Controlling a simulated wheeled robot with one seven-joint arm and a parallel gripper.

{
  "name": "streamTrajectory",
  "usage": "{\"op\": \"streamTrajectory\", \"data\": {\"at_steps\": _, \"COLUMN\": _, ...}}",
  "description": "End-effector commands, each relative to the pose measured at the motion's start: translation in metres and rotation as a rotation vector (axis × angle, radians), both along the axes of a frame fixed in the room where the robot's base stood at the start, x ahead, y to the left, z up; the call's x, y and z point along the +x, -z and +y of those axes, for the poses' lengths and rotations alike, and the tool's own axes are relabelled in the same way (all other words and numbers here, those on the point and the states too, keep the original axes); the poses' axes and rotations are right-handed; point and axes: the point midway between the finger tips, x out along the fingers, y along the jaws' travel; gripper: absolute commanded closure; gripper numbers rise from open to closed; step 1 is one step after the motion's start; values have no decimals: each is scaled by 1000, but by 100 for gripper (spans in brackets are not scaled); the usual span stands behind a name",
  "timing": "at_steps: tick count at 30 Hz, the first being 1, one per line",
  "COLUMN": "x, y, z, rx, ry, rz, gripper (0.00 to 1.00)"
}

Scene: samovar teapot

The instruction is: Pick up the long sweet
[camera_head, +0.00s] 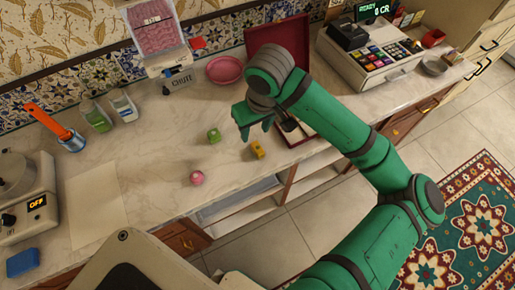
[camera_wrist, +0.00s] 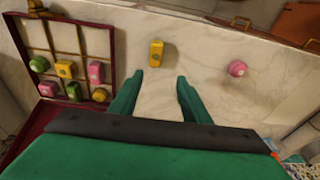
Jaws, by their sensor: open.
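The long sweet is a yellow block (camera_head: 257,149) with a small mark on its side, lying on the pale marble counter near its front edge. In the wrist view the yellow block (camera_wrist: 156,52) appears ahead of the gap between my fingertips, apart from both. My gripper (camera_head: 257,127) is open and empty, just above and behind the block in the head view. Both green fingers also show in the wrist view (camera_wrist: 160,78), with bare counter between them.
A round pink sweet (camera_head: 197,177) and a green sweet (camera_head: 214,135) lie on the counter left of the block. A dark red partitioned box (camera_wrist: 108,45) holding several sweets stands close by, its lid (camera_head: 278,42) raised. A pink dish (camera_head: 224,70) is farther back.

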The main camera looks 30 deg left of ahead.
Motion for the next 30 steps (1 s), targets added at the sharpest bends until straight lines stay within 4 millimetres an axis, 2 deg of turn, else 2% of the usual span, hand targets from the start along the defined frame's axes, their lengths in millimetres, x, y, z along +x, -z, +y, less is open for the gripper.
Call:
{"op": "streamTrajectory", "data": {"at_steps": 4, "x": 2, "y": 7, "z": -9, "rx": -39, "ry": 4, "rz": -1, "gripper": 57}}
{"op": "streamTrajectory", "data": {"at_steps": 12, "x": 5, "y": 45, "z": -4, "rx": -39, "ry": 5, "rz": 0, "gripper": 57}}
{"op": "streamTrajectory", "data": {"at_steps": 20, "x": 6, "y": 62, "z": -3, "rx": -37, "ry": 4, "rz": -1, "gripper": 57}}
{"op": "streamTrajectory", "data": {"at_steps": 30, "x": 8, "y": 104, "z": -3, "rx": -37, "ry": 3, "rz": 0, "gripper": 57}}
